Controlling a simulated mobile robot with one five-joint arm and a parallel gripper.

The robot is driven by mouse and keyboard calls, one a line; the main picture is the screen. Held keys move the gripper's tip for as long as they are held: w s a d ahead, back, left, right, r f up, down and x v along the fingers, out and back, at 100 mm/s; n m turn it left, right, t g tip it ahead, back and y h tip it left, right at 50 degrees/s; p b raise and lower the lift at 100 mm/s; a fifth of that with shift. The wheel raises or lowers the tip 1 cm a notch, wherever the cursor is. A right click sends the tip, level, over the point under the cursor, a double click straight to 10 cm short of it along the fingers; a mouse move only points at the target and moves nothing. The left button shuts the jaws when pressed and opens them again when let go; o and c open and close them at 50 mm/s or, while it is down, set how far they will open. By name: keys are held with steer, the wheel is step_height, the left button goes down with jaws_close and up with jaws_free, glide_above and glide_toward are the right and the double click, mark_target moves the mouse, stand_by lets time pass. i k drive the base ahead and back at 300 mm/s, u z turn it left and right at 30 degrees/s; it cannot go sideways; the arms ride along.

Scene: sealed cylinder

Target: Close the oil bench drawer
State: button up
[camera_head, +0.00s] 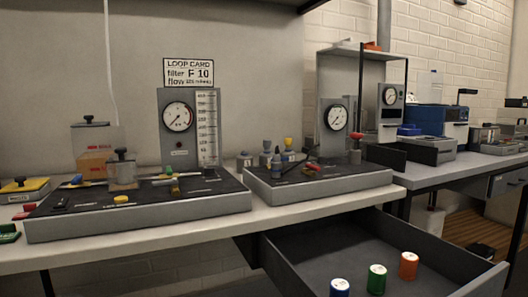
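An open grey drawer (322,249) sticks out from under the bench at the lower middle right. Its near end is cut off by the bottom of the picture. Inside stand three small cylinders with white tops: a blue one (340,289), a green one (376,280) and an orange one (408,266). The blue one is partly cut off by the picture edge. The drawer's handle does not show. My gripper is not in view.
The bench top (300,212) above the drawer carries two dark-topped grey rigs, a left one (140,220) and a middle one (325,187), with gauges. Another bench (440,175) stands at the right, with a shut drawer (505,183).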

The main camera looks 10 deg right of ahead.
mark_target(301, 260)
steer(key=k, duration=1.5)
